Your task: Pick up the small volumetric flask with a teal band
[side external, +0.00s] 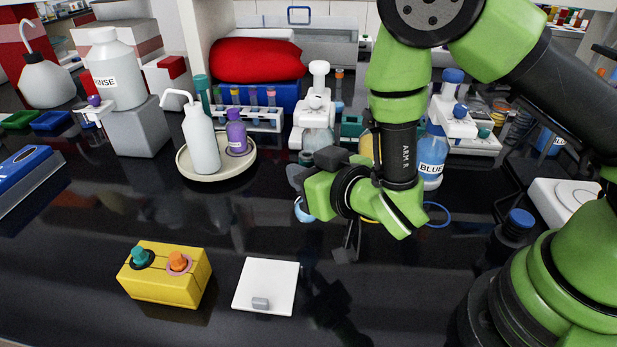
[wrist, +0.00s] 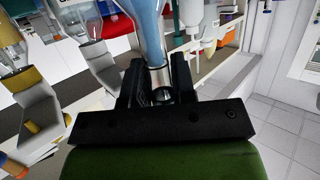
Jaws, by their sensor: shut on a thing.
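My gripper (wrist: 158,78) is shut on the neck of a glass flask with pale blue content (wrist: 148,22), seen in the wrist view. A bit of pale blue (side external: 303,211) shows beside my gripper (side external: 312,190) in the side view, mostly hidden by the jaws and wrist. No teal band can be made out on the held flask. A clear flask (wrist: 86,22) and a vessel with yellow content (wrist: 22,80) show to the left in the wrist view, apart from the jaws.
A round tray (side external: 245,168) holds a white wash bottle and a purple bottle. A blue-labelled bottle (side external: 433,158) stands behind my arm. A yellow block (side external: 165,284) and white plate (side external: 266,280) lie in front. The black bench between them and the tray is clear.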

